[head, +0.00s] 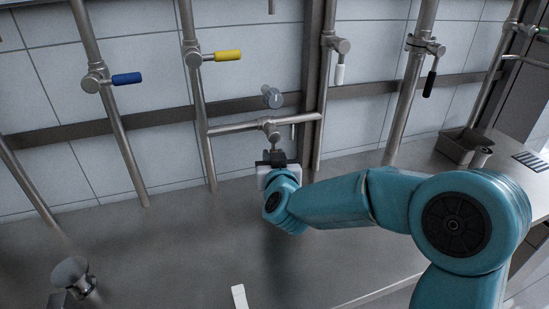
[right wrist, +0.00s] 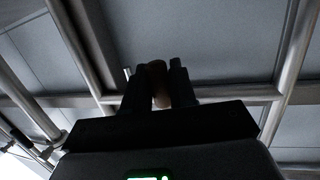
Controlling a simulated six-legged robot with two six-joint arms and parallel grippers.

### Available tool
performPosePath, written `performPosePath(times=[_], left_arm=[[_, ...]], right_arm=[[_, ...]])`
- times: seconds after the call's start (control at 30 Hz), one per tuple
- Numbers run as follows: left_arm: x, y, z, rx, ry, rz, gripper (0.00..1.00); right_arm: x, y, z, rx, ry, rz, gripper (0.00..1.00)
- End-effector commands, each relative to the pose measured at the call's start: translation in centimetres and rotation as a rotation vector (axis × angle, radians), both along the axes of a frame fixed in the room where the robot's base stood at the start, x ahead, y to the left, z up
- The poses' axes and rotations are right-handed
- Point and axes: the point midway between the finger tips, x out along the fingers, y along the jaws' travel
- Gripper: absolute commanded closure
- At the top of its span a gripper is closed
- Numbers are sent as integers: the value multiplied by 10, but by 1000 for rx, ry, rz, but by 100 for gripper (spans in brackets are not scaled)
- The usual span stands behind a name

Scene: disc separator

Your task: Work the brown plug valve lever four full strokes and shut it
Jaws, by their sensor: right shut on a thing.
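The brown plug valve lever (right wrist: 158,84) shows in the right wrist view, upright between the two dark fingers of my right gripper (right wrist: 160,88). The gripper is shut on it. In the head view the right gripper (head: 275,157) is just below the valve body (head: 270,130) on a short horizontal pipe (head: 232,127), and the lever is hidden behind the gripper and wrist. My left gripper is not in view.
Other levers are blue (head: 127,79), yellow (head: 228,56), white (head: 340,75) and black (head: 429,84), on steel pipes along the tiled wall. A metal tray (head: 458,147) stands at the right. A funnel-like piece (head: 73,275) stands front left. The middle counter is mostly clear.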

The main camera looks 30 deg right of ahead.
Motion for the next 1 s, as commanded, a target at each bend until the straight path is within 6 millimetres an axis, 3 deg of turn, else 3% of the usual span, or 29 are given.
performPosePath(times=[0.17, 0.2, 0.27, 0.67, 1.0], left_arm=[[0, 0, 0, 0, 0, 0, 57], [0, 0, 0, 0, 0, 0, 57], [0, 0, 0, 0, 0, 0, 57], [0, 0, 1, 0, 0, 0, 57], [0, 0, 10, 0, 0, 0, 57]], right_arm=[[0, 0, 1, 3, -1, 1, 100], [0, 1, 1, 3, -1, 1, 68], [0, 1, 1, 3, -1, 1, 54], [-9, 5, 3, 0, -1, 2, 54], [-85, 41, 17, 0, -3, 6, 54]])
